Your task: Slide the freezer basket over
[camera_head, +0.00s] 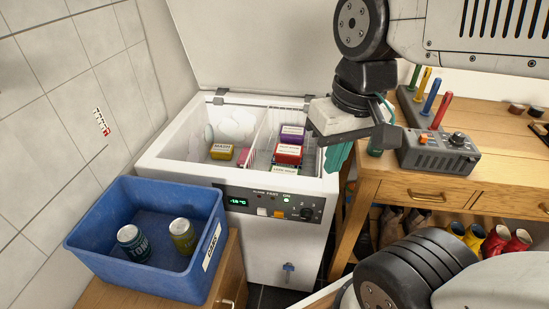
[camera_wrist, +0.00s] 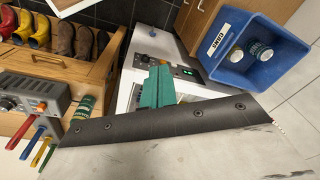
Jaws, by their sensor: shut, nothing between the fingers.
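The white chest freezer (camera_head: 290,233) stands open, its lid (camera_head: 255,50) raised at the back. The white wire freezer basket (camera_head: 263,135) is in the right part of the opening. It holds a purple box (camera_head: 292,133), a red box (camera_head: 288,153) and a green-and-white pack (camera_head: 284,170). Its right end is hidden behind my arm. My gripper (camera_head: 338,157) is at the freezer's right rim, beside the basket; I cannot tell if it touches anything. Its teal fingers show together and empty in the wrist view (camera_wrist: 155,87), over part of the freezer.
Left of the basket, the freezer holds white bags (camera_head: 236,126), a yellow box (camera_head: 222,152) and a pink pack (camera_head: 243,157). A blue crate (camera_head: 135,275) with two cans stands at front left. A wooden bench (camera_head: 480,150) with a grey control box (camera_head: 437,150) is close on the right.

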